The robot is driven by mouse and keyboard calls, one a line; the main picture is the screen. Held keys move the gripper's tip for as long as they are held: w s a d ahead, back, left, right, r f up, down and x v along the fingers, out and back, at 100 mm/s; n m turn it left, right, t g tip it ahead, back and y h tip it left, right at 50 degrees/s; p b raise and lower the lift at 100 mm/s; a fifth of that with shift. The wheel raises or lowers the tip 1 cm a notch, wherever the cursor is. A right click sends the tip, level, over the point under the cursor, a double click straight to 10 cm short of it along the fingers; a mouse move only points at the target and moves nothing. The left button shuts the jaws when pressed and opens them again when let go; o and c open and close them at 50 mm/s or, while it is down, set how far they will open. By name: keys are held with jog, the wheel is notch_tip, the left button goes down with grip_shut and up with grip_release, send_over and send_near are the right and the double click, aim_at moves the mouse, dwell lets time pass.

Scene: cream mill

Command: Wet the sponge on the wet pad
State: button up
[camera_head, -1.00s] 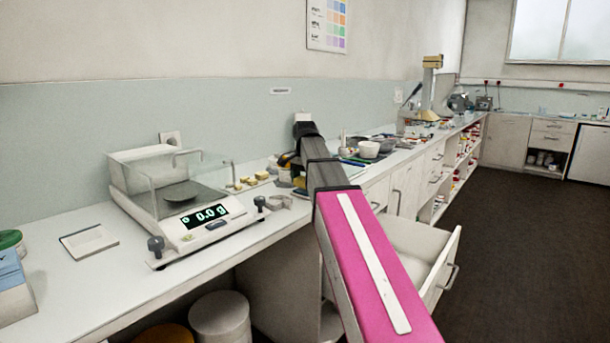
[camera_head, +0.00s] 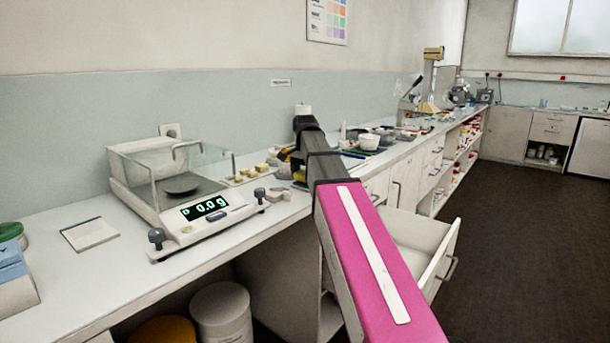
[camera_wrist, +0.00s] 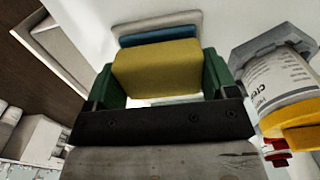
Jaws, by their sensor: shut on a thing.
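My gripper (camera_wrist: 163,78) has green fingers on both sides of a yellow sponge (camera_wrist: 157,66) and is shut on it in the wrist view. Just past the sponge shows a blue strip with a pale rim around it, which looks like the wet pad (camera_wrist: 158,36). The sponge hides most of the pad, and I cannot tell whether the two touch. In the head view my arm reaches over the counter and mostly hides the gripper.
A labelled jar (camera_wrist: 285,85) with a yellow lid stands close to the right finger in the wrist view. In the head view a balance (camera_head: 190,205) sits on the counter to the left, and an open drawer (camera_head: 425,240) juts out to the right.

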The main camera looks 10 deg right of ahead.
jog(key=shift+f, duration=0.5)
dwell(1.3)
jog(key=shift+r, duration=3.55)
